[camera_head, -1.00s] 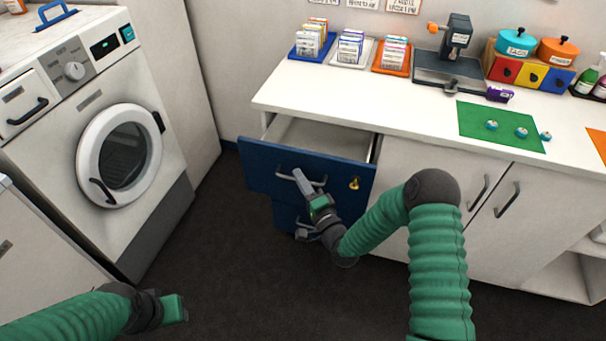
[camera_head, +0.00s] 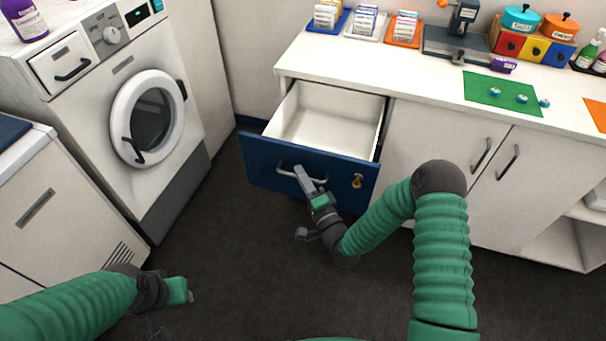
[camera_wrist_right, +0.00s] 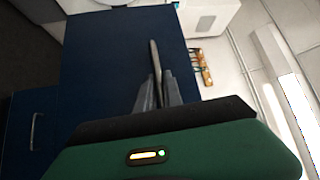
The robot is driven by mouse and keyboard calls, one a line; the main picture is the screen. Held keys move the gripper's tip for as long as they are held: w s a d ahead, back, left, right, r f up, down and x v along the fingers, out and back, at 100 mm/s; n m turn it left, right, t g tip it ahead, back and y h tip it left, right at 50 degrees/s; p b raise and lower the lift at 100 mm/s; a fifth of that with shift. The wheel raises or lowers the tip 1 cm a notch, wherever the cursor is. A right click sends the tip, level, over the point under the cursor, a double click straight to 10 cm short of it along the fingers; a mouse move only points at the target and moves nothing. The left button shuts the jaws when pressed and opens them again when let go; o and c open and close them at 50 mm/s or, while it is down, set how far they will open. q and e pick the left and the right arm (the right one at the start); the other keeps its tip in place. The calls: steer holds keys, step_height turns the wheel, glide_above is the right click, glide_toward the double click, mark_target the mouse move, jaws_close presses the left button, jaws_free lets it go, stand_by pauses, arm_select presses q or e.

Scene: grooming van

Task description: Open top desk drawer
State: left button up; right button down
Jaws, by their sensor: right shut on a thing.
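The top desk drawer (camera_head: 262,166) has a blue front with a metal bar handle (camera_head: 287,170) and a brass key lock (camera_head: 357,181). It stands well out from the desk, and its white inside (camera_head: 325,120) looks empty. My right gripper (camera_head: 304,178) is shut on the handle, in front of the drawer. In the right wrist view the two fingers (camera_wrist_right: 157,92) close around the handle bar (camera_wrist_right: 154,58) against the blue front (camera_wrist_right: 100,70). My left gripper (camera_head: 187,291) is low at the left, away from the drawer; its finger opening is too small to tell.
A white washing machine (camera_head: 165,180) stands left of the drawer, with dark floor between. The white counter (camera_head: 420,85) holds card trays, a grinder-like device, a green mat (camera_head: 500,93) and coloured pots. White cupboard doors (camera_head: 440,135) are right of the drawer.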

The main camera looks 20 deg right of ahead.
steer(key=shift+a+f, duration=0.15)
steer(key=shift+a, duration=0.1)
steer(key=c, duration=1.8)
jaws_free()
steer(key=shift+c, duration=0.2)
steer(key=o, duration=0.3)
steer(key=shift+w, duration=0.15)
steer(key=shift+o, duration=0.2)
steer(key=shift+s+d, duration=0.2)
steer(key=shift+s, duration=0.2)
steer(key=v, duration=1.6)
steer(key=shift+a+f, duration=0.1)
